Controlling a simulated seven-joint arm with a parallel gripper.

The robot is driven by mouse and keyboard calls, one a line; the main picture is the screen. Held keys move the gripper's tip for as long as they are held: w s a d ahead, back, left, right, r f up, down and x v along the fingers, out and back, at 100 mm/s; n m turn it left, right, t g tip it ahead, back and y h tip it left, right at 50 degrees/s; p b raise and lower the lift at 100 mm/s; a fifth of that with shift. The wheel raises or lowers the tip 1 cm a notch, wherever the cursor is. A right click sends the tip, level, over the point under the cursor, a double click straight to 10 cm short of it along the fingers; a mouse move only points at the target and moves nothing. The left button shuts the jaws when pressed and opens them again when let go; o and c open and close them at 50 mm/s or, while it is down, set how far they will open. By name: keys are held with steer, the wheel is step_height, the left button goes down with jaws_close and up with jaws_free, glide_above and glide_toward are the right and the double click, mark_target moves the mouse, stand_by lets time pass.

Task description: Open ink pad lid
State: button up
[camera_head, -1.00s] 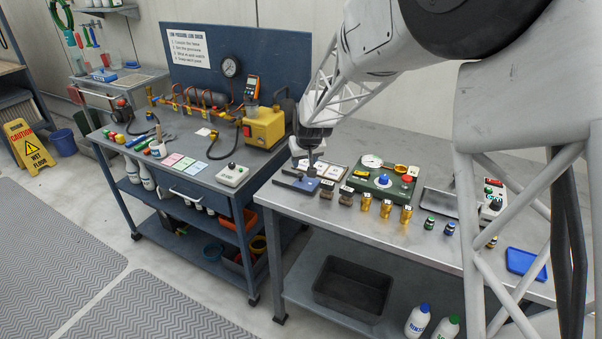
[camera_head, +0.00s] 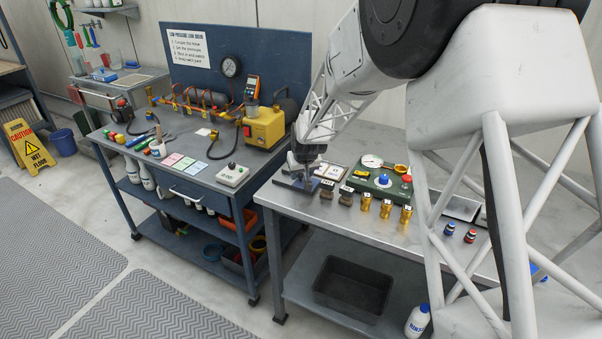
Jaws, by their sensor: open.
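The ink pad (camera_head: 290,183) is a flat, dark blue-grey item at the left front corner of the right-hand bench. It is small in the picture and partly covered by my gripper, so I cannot tell how its lid stands. My gripper (camera_head: 307,182) is at the ink pad, pointing down, with its fingers open. The fingertips are close to the pad; I cannot tell whether they touch it.
Two dark stamps (camera_head: 346,195) stand just right of the pad, then several brass fittings (camera_head: 386,208). My arm hides the bench's right part. The left bench (camera_head: 180,140) stands beside.

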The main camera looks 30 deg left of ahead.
steer(key=shift+f, duration=0.2)
jaws_close()
steer(key=a, duration=0.7)
steer(key=shift+a, duration=0.15)
jaws_free()
steer(key=shift+r, duration=0.2)
steer(key=v, duration=0.7)
steer(key=shift+r, duration=0.2)
stand_by(0.4)
steer(key=shift+s, duration=0.1)
stand_by(0.4)
